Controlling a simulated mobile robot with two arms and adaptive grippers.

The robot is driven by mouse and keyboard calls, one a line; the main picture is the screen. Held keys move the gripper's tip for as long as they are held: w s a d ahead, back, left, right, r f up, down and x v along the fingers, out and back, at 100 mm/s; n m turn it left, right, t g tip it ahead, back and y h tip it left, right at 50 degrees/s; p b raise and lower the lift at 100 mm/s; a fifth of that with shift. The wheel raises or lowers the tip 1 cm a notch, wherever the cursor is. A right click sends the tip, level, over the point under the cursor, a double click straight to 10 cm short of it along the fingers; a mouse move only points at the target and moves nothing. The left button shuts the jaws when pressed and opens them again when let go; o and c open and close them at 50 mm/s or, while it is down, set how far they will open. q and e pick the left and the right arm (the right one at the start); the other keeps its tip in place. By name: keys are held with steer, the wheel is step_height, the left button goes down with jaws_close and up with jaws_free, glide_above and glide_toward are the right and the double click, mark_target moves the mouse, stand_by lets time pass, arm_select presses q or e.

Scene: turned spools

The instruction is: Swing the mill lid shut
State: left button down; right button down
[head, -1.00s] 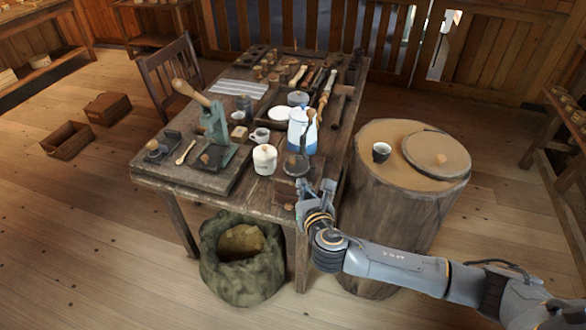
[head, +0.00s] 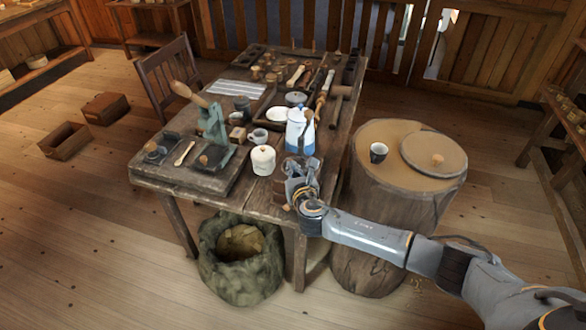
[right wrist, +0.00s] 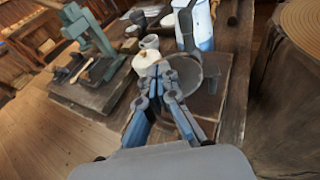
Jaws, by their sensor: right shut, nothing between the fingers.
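The mill (head: 286,193) stands at the near right corner of the workbench, mostly hidden behind my right gripper in the head view. In the right wrist view a dark round metal part, which looks like the mill's lid or bowl (right wrist: 210,72), lies just beyond and around the fingertips. I cannot tell how far the lid is open. My right gripper (head: 299,168) is over the mill, its fingers together and empty; it also shows in the right wrist view (right wrist: 163,72). Whether it touches the lid is unclear. My left gripper is not in view.
A white lidded jar (head: 263,160) and a blue-and-white pot (head: 300,138) stand close to the mill. A green press (head: 213,133) is further left. A stump (head: 385,215) with a dark cup (head: 378,152) stands right of the bench. A sack (head: 240,260) sits below.

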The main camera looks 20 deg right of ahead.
steer(key=shift+w+a+m+h, duration=0.2)
steer(key=shift+w+m+h, duration=0.15)
steer(key=shift+m+h, duration=0.35)
steer(key=shift+w+a+m+g+h, duration=0.15)
steer(key=shift+w+m+h, duration=0.15)
steer(key=shift+h, duration=0.2)
steer(key=shift+w+d+m+g+h, duration=0.1)
steer(key=shift+w+m+g+h, duration=0.15)
steer(key=shift+h, duration=0.25)
steer(key=shift+w+m+h, duration=0.25)
steer(key=shift+w+h, duration=0.15)
steer(key=shift+w, duration=0.05)
